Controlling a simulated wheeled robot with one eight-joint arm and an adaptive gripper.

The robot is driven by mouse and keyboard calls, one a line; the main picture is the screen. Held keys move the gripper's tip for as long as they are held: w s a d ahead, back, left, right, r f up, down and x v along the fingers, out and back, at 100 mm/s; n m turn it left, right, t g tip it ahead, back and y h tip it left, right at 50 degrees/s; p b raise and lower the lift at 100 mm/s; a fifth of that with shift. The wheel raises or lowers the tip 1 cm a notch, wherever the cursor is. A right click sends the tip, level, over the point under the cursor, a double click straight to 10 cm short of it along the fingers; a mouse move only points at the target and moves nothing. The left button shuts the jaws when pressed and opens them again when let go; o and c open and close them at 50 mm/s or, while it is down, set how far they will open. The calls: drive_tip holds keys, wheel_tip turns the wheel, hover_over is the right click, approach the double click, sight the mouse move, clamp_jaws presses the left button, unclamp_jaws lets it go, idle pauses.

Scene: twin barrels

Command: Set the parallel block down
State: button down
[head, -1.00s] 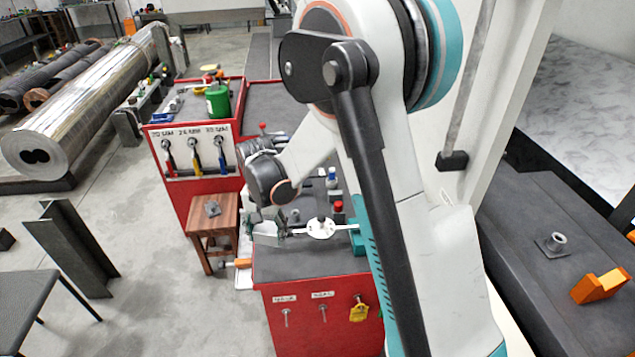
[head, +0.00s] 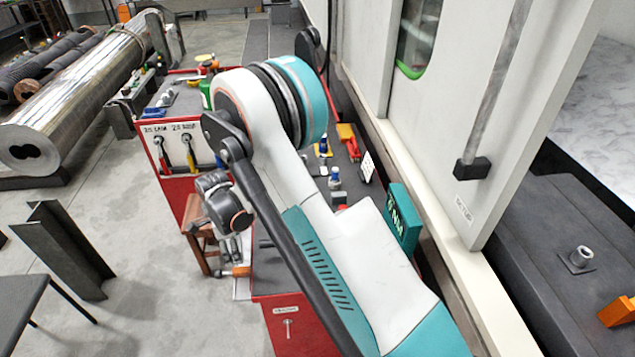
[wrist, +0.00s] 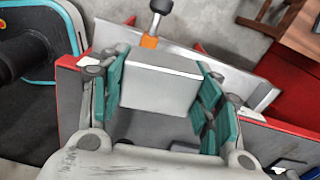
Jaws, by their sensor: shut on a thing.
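The parallel block (wrist: 160,88) is a plain pale-grey block in the wrist view. It lies between the teal pads of my gripper (wrist: 165,105), which is shut on it. In the head view my gripper (head: 232,250) hangs at the left edge of the red bench (head: 290,325), and I cannot make out the block there. Beneath the block the wrist view shows a dark grey surface (wrist: 155,128). Whether the block touches it I cannot tell.
An orange-collared handle (wrist: 149,41) sticks out just beyond the block; a wooden stool (head: 196,215) stands left of the bench. A teal box (head: 402,218) and small bottles (head: 335,178) stand on the bench behind my arm. A white machine wall rises at right.

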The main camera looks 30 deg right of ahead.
drive_tip(key=shift+w+a+f+m, duration=0.4)
drive_tip(key=shift+w+f+m, duration=0.15)
drive_tip(key=shift+f+m, duration=0.15)
drive_tip(key=b, duration=0.3)
approach(290, 251)
drive_tip(key=a+f, duration=0.1)
drive_tip(key=f, duration=0.1)
drive_tip(key=w+a+f, duration=0.1)
drive_tip(key=a+f, duration=0.2)
drive_tip(key=shift+w+a+f, duration=0.1)
drive_tip(key=shift+w+f, duration=0.05)
drive_tip(key=shift+f, duration=0.2)
drive_tip(key=shift+s+d+f+b, duration=0.1)
drive_tip(key=shift+s+d+b, duration=0.25)
drive_tip(key=shift+d, duration=0.75)
drive_tip(key=shift+s+d+f+b, duration=0.1)
drive_tip(key=shift+s+d, duration=0.3)
drive_tip(key=shift+d, duration=0.7)
drive_tip(key=shift+w+a+f, duration=0.1)
drive_tip(key=shift+f, duration=0.05)
drive_tip(key=shift+f+b, duration=0.1)
drive_tip(key=shift+b, duration=0.2)
drive_tip(key=c, duration=0.5)
unclamp_jaws()
